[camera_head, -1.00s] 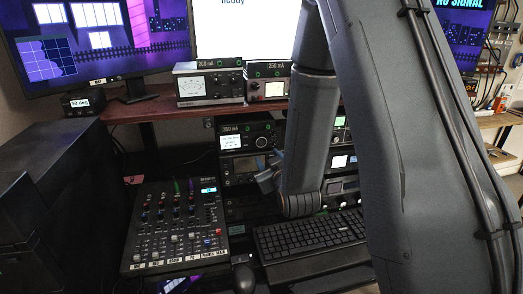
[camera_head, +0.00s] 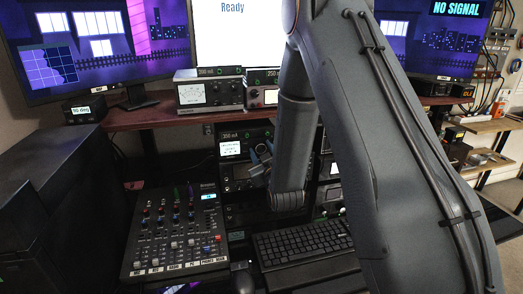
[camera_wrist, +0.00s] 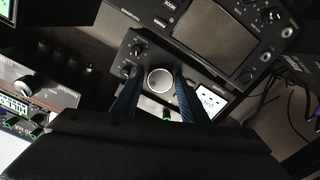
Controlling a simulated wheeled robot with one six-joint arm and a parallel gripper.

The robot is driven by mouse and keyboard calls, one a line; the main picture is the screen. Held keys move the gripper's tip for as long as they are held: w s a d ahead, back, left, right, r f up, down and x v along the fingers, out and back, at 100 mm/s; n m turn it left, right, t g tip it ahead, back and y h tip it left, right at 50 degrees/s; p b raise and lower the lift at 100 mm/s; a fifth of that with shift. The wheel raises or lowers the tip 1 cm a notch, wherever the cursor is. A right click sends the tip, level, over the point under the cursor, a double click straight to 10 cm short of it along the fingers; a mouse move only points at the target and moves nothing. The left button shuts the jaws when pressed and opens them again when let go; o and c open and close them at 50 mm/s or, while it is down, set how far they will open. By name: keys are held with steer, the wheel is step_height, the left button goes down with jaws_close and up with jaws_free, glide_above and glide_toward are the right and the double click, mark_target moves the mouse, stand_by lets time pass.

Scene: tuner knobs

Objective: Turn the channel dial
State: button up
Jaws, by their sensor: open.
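My gripper (camera_wrist: 157,76) is open, with one blue finger on each side of a pale round dial (camera_wrist: 159,82) in the wrist view. I cannot tell whether either finger touches it. The dial is on the front of a black radio unit (camera_wrist: 140,48), with small knobs to its left and a lit white screen to its right. No channel label on the dial can be read. In the head view my gripper (camera_head: 262,160) is in front of the rack, at the right of the unit with a lit screen (camera_head: 231,148); the dial is hidden there.
A mixer (camera_head: 175,235) stands left of a keyboard (camera_head: 300,243) on the desk. Meter boxes (camera_head: 209,92) sit on the shelf above the rack, below monitors (camera_head: 100,45). More rack units crowd around the gripper. My arm hides much of the right side.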

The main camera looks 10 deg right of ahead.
steer(key=c, duration=0.8)
steer(key=shift+o, duration=0.2)
steer(key=m+b, duration=0.1)
steer(key=m, duration=0.3)
steer(key=shift+b, duration=0.4)
steer(key=shift+d+m+b, duration=0.1)
steer(key=shift+m+b, duration=0.45)
steer(key=shift+m, duration=1.35)
